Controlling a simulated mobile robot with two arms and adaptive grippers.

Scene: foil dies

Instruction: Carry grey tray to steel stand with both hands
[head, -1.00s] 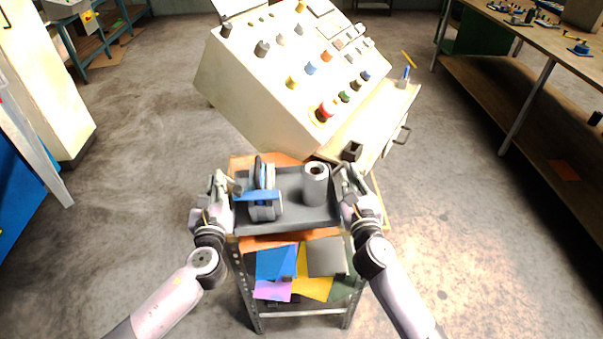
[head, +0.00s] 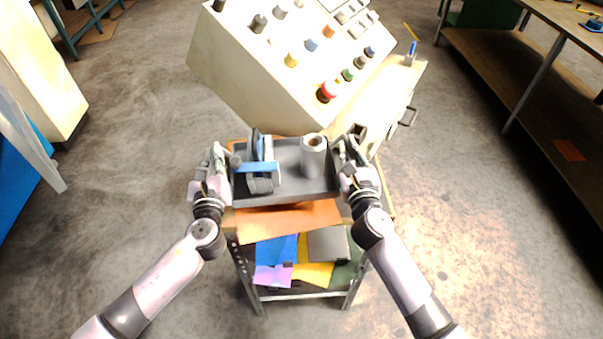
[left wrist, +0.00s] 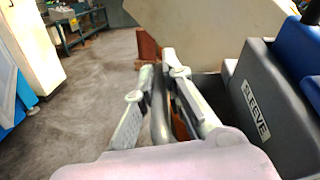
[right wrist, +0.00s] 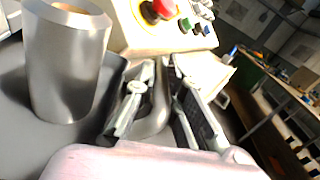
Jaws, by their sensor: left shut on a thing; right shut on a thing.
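The grey tray (head: 290,195) is level between my two hands, above the steel stand (head: 247,275). It carries a grey block with blue parts (head: 262,178), marked "SLEEVE" in the left wrist view (left wrist: 255,110), and an upright grey hollow cylinder (head: 313,158). My left gripper (head: 221,160) is shut on the tray's left handle, which shows between its fingers in the left wrist view (left wrist: 158,112). My right gripper (head: 346,152) is shut on the right handle, seen in the right wrist view (right wrist: 157,105). The stand's top is mostly hidden under the tray; I cannot tell whether they touch.
An orange surface (head: 290,220) shows at the stand's front, with coloured sheets (head: 320,272) on a shelf below. A cream control console (head: 250,85) with knobs stands close behind. A workbench (head: 540,90) is at right. The floor on both sides is clear.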

